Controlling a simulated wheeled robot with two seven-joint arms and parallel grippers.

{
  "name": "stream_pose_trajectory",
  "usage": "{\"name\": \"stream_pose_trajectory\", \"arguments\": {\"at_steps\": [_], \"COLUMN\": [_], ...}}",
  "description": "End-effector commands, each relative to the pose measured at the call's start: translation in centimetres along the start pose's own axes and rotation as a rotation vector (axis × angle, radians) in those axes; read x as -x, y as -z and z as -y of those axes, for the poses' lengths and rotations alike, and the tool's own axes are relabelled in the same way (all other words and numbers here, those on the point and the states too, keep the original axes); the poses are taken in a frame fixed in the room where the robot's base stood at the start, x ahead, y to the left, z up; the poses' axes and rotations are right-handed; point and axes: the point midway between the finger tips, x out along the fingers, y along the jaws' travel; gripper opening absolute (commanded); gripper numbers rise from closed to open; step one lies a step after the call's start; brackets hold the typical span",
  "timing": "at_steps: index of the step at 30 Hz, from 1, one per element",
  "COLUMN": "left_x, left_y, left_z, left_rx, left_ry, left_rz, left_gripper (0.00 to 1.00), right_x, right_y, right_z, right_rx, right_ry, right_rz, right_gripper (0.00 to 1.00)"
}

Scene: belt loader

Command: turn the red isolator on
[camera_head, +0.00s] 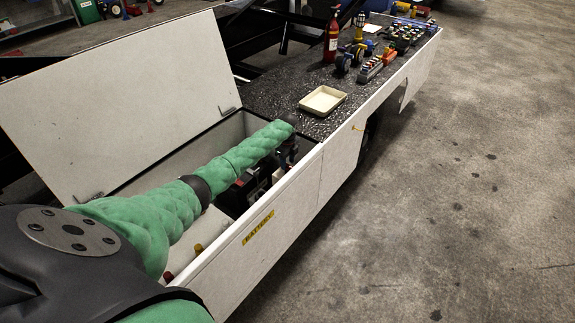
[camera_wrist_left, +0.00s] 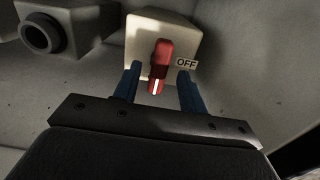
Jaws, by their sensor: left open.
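The red isolator (camera_wrist_left: 161,62) is a red rotary handle on a pale box (camera_wrist_left: 188,32) in the left wrist view. Its white-striped end points toward the bottom of the picture. A label reading OFF (camera_wrist_left: 187,63) is on the box, to the right of the handle. My left gripper (camera_wrist_left: 158,84) is open, with its blue fingers on either side of the handle's lower end; I cannot tell whether they touch it. In the head view my green left arm reaches into the open battery compartment (camera_head: 300,183), and the gripper (camera_head: 287,150) is mostly hidden there. My right gripper is not in view.
The compartment's white lid (camera_head: 110,95) stands open at the left. A cream tray (camera_head: 322,101), a red extinguisher (camera_head: 331,42) and several small parts rest on the dark deck. A dark round socket (camera_wrist_left: 40,36) is left of the isolator box. Floor at right is clear.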

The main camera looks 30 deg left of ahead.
Motion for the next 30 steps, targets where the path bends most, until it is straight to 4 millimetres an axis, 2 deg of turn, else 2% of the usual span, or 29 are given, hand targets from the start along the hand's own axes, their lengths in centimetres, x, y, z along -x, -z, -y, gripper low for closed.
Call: {"name": "stream_pose_trajectory", "arguments": {"at_steps": [1,7,12,17,30], "left_x": [0.6,3.7,5.4,6.0,6.0], "left_y": [-0.1,-0.1,0.0,-0.1,-0.1], "left_z": [0.0,0.0,0.0,0.0,0.0], "left_rx": [0.0,-0.001,-0.001,0.0,0.0], "left_ry": [0.002,0.002,0.002,0.0,0.0], "left_rz": [0.002,0.002,0.001,0.001,0.001], "left_gripper": [0.42,0.42,0.42,0.42,0.42], "right_x": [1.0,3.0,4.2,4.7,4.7], "right_y": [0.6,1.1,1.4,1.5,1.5], "right_z": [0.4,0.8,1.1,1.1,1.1], "right_rx": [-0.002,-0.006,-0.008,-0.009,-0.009], "right_ry": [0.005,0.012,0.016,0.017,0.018], "right_rz": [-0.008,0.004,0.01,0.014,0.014], "right_gripper": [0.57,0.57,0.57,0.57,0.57]}}
